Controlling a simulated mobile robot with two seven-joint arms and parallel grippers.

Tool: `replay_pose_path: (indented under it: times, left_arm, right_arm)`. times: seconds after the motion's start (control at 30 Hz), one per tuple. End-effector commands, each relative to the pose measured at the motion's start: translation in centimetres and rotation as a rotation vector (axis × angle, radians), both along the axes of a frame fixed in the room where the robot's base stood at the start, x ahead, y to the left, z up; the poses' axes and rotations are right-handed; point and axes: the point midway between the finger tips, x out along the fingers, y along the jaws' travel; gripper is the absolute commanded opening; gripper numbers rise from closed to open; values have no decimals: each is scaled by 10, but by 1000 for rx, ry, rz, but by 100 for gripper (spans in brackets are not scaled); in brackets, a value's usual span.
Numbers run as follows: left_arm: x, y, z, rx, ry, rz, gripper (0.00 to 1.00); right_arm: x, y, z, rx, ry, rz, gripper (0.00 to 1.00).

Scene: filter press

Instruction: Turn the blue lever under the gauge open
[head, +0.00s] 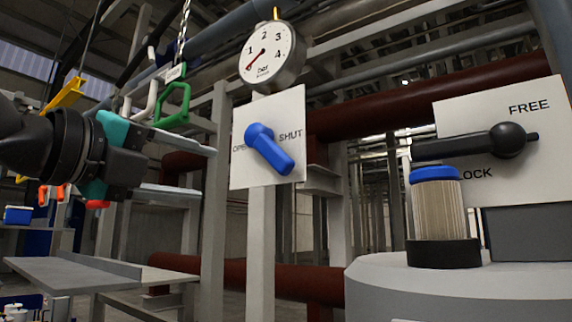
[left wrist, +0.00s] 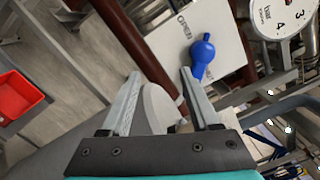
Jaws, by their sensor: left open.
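The blue lever (head: 269,148) is mounted on a white plate (head: 240,172) marked OPEN on the left and SHUT on the right. Its handle slants down and to the right. The round gauge (head: 270,57) is above the plate, its red needle pointing low left near 1. My left gripper (head: 212,172) is open and empty, left of the plate and apart from the lever. In the left wrist view the blue lever (left wrist: 202,56) is beyond the fingertips (left wrist: 160,75). My right gripper is not in view.
At right, a black handle (head: 470,144) is on a plate marked FREE and LOCK. A blue-capped filter cartridge (head: 437,215) stands on a grey housing (head: 400,290). A grey bench (head: 80,275) is at lower left.

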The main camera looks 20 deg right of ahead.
Motion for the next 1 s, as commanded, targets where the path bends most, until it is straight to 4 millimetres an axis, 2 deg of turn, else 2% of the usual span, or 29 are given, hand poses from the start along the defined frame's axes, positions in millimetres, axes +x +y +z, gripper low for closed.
replay_pose_path:
  times: [0.03,0.13,0.2,0.33,0.57,1.0]
  left_arm:
    - [-21,-4,15,56,-61,-12,62]
    - [-51,-10,26,145,-144,-31,62]
    - [-64,-12,29,188,-180,-37,62]
    - [-73,-16,31,224,-211,-44,62]
    - [-55,-42,32,227,-211,-49,62]
    - [2,-114,33,224,-211,-47,62]
  right_arm:
    - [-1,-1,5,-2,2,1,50]
    - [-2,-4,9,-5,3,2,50]
    - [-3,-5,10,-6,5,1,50]
    - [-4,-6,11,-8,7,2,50]
    - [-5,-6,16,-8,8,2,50]
    - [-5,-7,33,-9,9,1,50]
